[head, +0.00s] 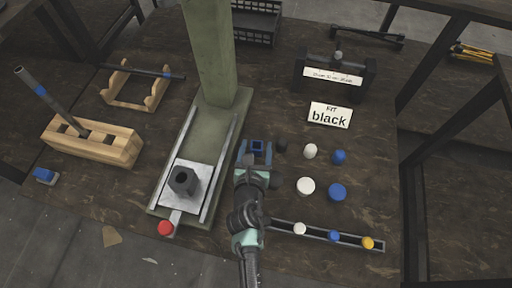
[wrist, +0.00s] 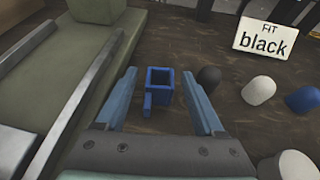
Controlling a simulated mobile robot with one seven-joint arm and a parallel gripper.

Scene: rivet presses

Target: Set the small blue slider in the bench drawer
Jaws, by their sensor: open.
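A small blue square hollow piece with a short tab (wrist: 160,82) stands on the dark bench top in the wrist view. It also shows in the head view (head: 257,146). I take it for the slider, but cannot be sure. My gripper (head: 255,155) is open above the bench. In the wrist view, its two fingers lie to either side of the blue piece, with gaps between. Another small blue block (head: 45,175) lies at the far left of the head view. I cannot make out a bench drawer for certain.
A green press (head: 212,60) with a railed sled (head: 186,185) stands left of my gripper. Several black, white and blue caps (head: 306,186) stand to the right, by a "FIT black" card (head: 329,115). A narrow rail (head: 315,234) holds caps. Wooden racks (head: 92,142) are at left.

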